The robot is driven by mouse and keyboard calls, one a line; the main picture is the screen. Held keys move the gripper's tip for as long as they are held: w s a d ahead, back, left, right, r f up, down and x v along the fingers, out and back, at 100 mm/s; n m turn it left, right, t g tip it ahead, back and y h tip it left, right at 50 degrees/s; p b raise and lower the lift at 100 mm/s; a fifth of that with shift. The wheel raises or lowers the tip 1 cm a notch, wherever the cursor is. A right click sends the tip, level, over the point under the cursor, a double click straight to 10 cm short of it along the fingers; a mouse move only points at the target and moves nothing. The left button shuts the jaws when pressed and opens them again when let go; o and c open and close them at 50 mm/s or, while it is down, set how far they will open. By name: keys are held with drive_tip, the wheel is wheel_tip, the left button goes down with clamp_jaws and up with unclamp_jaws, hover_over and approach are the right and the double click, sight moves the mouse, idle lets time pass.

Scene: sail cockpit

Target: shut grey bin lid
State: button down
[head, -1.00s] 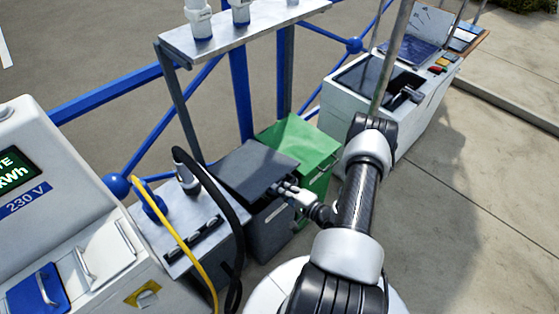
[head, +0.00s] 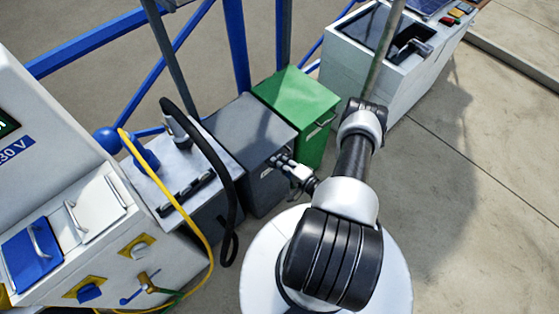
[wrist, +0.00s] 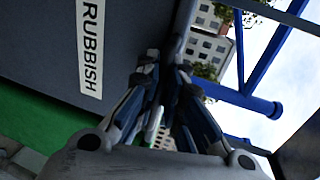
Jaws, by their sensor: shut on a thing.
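The grey bin (head: 262,197) stands between the battery-like metal box and the green bin. Its dark grey lid (head: 240,122) lies down flat over the top, with no gap that I can see from above. My gripper (head: 279,160) is at the lid's front edge and is shut on it. In the wrist view my gripper's fingers (wrist: 168,75) are close together against the bin's edge. The bin's front with the white RUBBISH label (wrist: 90,45) shows beside them. The exact grip on the lid edge is hidden by the fingers.
The green bin (head: 297,98) stands right behind the grey one, also closed. A metal-topped box (head: 190,170) with a black hose (head: 228,185) and yellow cable (head: 160,190) is at left. A white cabinet (head: 350,75) stands at back right. Paving at right is open.

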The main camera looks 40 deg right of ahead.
drive_tip(key=shift+s+f, duration=0.25)
drive_tip(key=shift+f, duration=0.15)
drive_tip(key=c, duration=1.8)
unclamp_jaws()
drive_tip(key=shift+c, duration=0.2)
drive_tip(key=shift+o, duration=0.7)
drive_tip(key=shift+w+r, duration=0.1)
drive_tip(key=shift+r, duration=0.05)
drive_tip(key=v, duration=1.2)
drive_tip(key=shift+r, duration=0.1)
